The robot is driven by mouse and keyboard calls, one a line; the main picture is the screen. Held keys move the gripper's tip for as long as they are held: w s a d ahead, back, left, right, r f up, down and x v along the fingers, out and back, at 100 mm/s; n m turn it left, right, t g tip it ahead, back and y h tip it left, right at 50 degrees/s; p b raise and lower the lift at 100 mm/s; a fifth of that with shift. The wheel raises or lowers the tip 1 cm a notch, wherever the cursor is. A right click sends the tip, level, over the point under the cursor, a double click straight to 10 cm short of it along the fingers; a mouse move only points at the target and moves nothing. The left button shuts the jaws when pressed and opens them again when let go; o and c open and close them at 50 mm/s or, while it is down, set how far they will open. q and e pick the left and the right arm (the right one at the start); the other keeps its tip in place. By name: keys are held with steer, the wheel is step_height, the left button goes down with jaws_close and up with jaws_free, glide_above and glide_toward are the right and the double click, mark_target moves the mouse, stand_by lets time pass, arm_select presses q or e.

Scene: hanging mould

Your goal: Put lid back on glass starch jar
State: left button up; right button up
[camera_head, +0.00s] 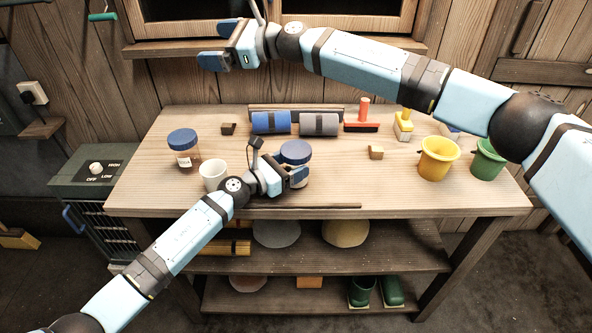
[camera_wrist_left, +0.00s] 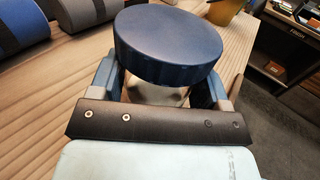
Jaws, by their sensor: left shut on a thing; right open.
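A glass jar (camera_head: 304,173) with a blue lid (camera_head: 295,151) on top stands near the front middle of the table. My left gripper (camera_head: 297,177) is shut on this jar's body, below the lid. In the left wrist view the blue lid (camera_wrist_left: 168,42) covers the top, and a strip of pale glass body (camera_wrist_left: 158,95) shows between the fingers. I cannot tell whether the lid is fully seated. A second glass jar (camera_head: 187,157) with a blue lid, brown contents and a white label stands at the left. My right gripper (camera_head: 216,45) is open and empty, high before the window.
A white cup (camera_head: 213,175) stands left of my left gripper. Yellow (camera_head: 438,160) and green (camera_head: 486,161) buckets stand right. The table's centre-right is mostly clear.

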steer(key=w+d+r+m+t+h, duration=0.2)
steer(key=w+d+m+t+h, duration=0.15)
steer(key=w+m+t, duration=0.65)
steer(key=d+f+m+h, duration=0.5)
steer(key=m+h, duration=0.2)
steer(key=m, duration=0.4)
steer(key=s+d+f+m+g+h, duration=0.2)
steer(key=s+f+g, duration=0.2)
steer(key=s+d+f+m+g+h, duration=0.2)
steer(key=s+f+g, duration=0.2)
steer(key=s+d+f+m+g+h, duration=0.2)
steer(key=s+d+f+g, duration=0.1)
steer(key=s+f+g, duration=0.1)
steer(key=shift+s+f+m+g, duration=0.3)
steer(key=shift+s+f+g, duration=0.15)
steer(key=shift+g, duration=0.15)
steer(key=shift+s+g, duration=0.3)
steer(key=shift+s, duration=0.1)
